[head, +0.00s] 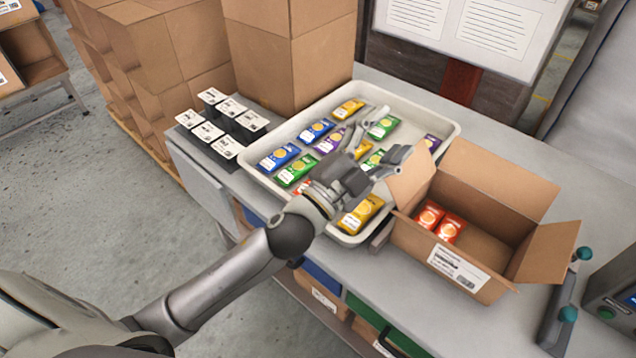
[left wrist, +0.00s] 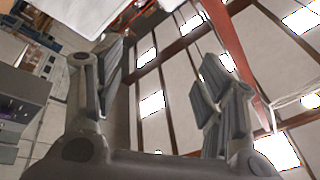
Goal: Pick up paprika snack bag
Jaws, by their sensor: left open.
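Snack bags in several colours lie in rows in a pale tray (head: 455,130) on the bench. A red bag (head: 301,188) in the tray is partly hidden by my left gripper. Two orange-red bags (head: 429,216) (head: 451,228) lie in the open cardboard box (head: 495,190) to the right. I cannot read which bags are paprika. My left gripper (head: 393,132) is above the tray, open and empty, and its hand and arm cover some bags. In the left wrist view the open fingers (left wrist: 170,52) have nothing between them. My right gripper is not in view.
Black blocks with white labels (head: 220,125) stand left of the tray. Tall cartons (head: 290,50) stand behind it. The box's raised flaps (head: 545,250) are beside the tray. A device with green knobs (head: 612,300) is at the far right. The bench at the back right is clear.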

